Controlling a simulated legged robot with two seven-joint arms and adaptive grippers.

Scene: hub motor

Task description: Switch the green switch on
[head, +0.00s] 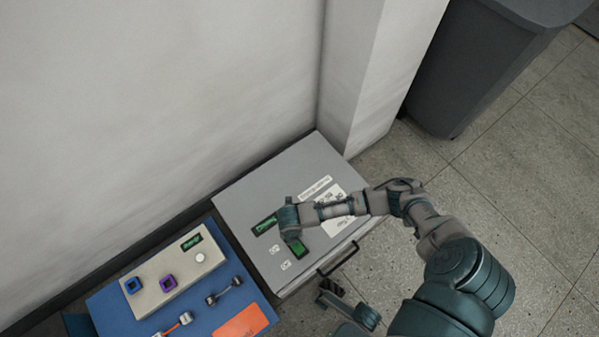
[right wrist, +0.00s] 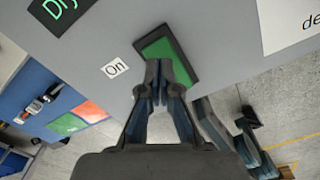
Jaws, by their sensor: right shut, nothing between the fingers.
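The green switch (head: 297,248) is a green rocker in a dark frame on top of the grey cabinet (head: 262,180). It fills the upper middle of the right wrist view (right wrist: 178,50), with a white "On" label (right wrist: 115,68) beside it. My right gripper (head: 291,233) points down at the switch. In the right wrist view its shut, empty fingertips (right wrist: 165,68) overlap the switch's near edge; I cannot tell whether they touch it. The switch is partly hidden by the fingers. My left gripper (head: 334,292) appears low by the cabinet's front; its fingers are unclear.
A green-lettered display (head: 265,224) lies beside the switch. A drawer handle (head: 338,259) sticks out from the cabinet front. Left of it, a blue board (head: 234,296) carries a beige panel with blue and purple square parts. The wall stands behind. Open floor lies to the right, with a grey bin.

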